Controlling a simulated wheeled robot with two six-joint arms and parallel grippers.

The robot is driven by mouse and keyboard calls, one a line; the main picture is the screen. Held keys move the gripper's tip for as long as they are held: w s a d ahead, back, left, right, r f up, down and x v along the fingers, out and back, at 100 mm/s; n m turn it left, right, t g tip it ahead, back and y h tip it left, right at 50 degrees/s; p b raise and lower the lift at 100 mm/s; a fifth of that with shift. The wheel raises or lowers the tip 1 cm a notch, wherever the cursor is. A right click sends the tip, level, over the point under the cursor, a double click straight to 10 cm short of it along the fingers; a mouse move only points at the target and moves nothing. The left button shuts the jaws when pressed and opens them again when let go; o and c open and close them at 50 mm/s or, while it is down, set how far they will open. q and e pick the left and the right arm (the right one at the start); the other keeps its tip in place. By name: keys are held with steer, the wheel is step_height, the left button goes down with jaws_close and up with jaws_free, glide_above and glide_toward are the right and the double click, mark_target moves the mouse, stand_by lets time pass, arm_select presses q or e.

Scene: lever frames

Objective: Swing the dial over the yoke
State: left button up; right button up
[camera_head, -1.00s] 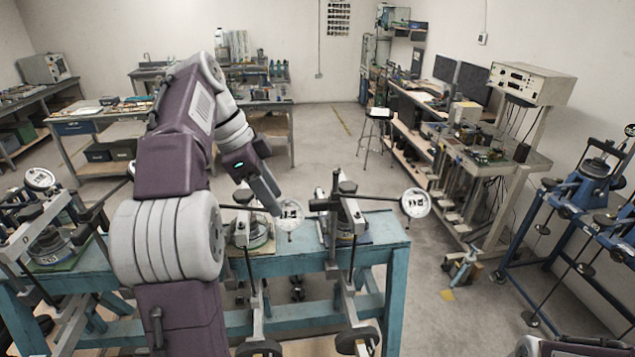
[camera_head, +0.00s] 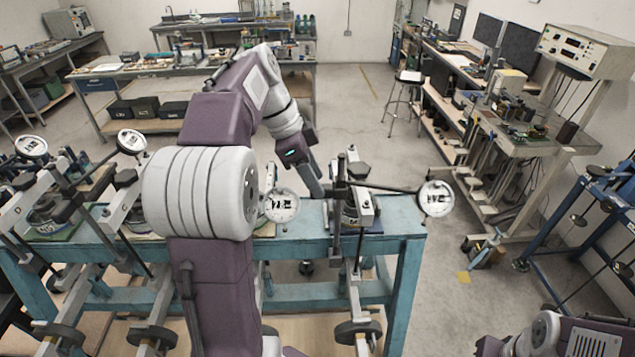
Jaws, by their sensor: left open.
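A blue bench (camera_head: 400,222) bears several lever frames with round white dials on arms. One dial (camera_head: 437,198) sticks out past the bench's right end on a dark rod. Another dial (camera_head: 280,205) is left of the right-hand lever frame (camera_head: 362,208), beside my left arm. Two more dials (camera_head: 131,141) and (camera_head: 31,148) are at the left. I cannot tell which part is the yoke. My left gripper (camera_head: 317,187) points down just left of the right-hand frame, above the bench's back edge, open with nothing seen in it. My left arm hides the bench's middle. My right gripper is out of view.
Blue stands (camera_head: 590,200) are at the right. A cart with electronics (camera_head: 530,140) and a stool (camera_head: 405,95) are behind. The floor (camera_head: 350,125) behind the bench is clear. Round weights (camera_head: 358,331) hang low in front.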

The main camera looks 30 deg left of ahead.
arm_select(q)
steer(key=shift+x, duration=0.8)
steer(key=shift+s+r, duration=0.1)
steer(key=shift+s, duration=0.25)
steer(key=shift+c, duration=0.6)
steer(key=shift+w+a, duration=0.1)
steer(key=shift+w, duration=0.1)
jaws_close()
